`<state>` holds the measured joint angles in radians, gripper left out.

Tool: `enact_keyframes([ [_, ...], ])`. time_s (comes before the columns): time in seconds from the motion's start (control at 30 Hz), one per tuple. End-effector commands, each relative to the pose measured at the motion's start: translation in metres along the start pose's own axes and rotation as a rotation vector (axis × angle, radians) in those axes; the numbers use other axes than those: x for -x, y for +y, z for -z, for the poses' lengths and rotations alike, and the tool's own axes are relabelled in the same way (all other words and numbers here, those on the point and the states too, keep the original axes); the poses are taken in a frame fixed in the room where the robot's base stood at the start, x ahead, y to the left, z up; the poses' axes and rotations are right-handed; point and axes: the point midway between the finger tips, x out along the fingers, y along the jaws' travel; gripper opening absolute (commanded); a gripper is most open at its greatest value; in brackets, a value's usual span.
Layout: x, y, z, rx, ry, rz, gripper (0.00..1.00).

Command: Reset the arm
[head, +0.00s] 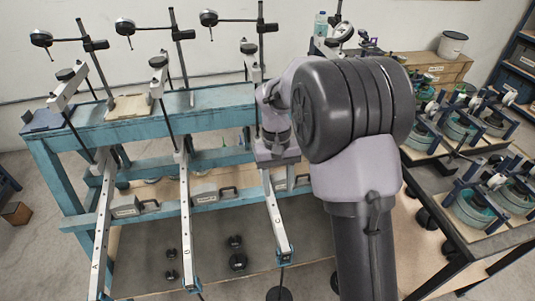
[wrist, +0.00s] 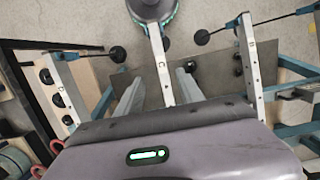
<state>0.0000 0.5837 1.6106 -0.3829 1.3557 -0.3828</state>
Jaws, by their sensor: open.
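My arm fills the centre right of the head view and hides part of the bench. My gripper's fingers are hidden there. In the wrist view my gripper (wrist: 159,88) is open, its two grey fingers apart. A pale lever bar with a round greenish end passes between and beyond the fingers; I cannot tell whether they touch it. In the head view, three long pale lever bars slope down in front of the blue bench: the left bar (head: 104,220), the middle bar (head: 185,225) and the right bar (head: 278,220).
The blue bench (head: 150,128) carries upright rods with dark round knobs. Dark weights (head: 238,262) lie on the grey panel below. A table (head: 450,228) with several teal bowls stands close on the right. A white bucket (head: 452,44) sits behind it.

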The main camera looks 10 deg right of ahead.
Motion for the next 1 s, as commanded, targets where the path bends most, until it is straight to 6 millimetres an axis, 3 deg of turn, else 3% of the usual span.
enact_keyframes([
  [0.13, 0.006, -0.001, -0.006, -0.012, 0.028, 0.007, 0.45],
  [0.2, 0.018, -0.005, -0.023, -0.04, 0.09, 0.025, 0.45],
  [0.27, 0.03, -0.01, -0.048, -0.078, 0.169, 0.051, 0.45],
  [0.37, 0.038, -0.019, -0.102, -0.154, 0.318, 0.111, 0.45],
  [0.5, 0.02, -0.03, -0.173, -0.255, 0.512, 0.207, 0.45],
  [0.6, -0.001, -0.036, -0.204, -0.307, 0.608, 0.264, 0.45],
  [0.73, -0.015, -0.039, -0.222, -0.341, 0.668, 0.303, 0.45],
  [1.0, -0.014, -0.039, -0.225, -0.346, 0.675, 0.309, 0.45],
])
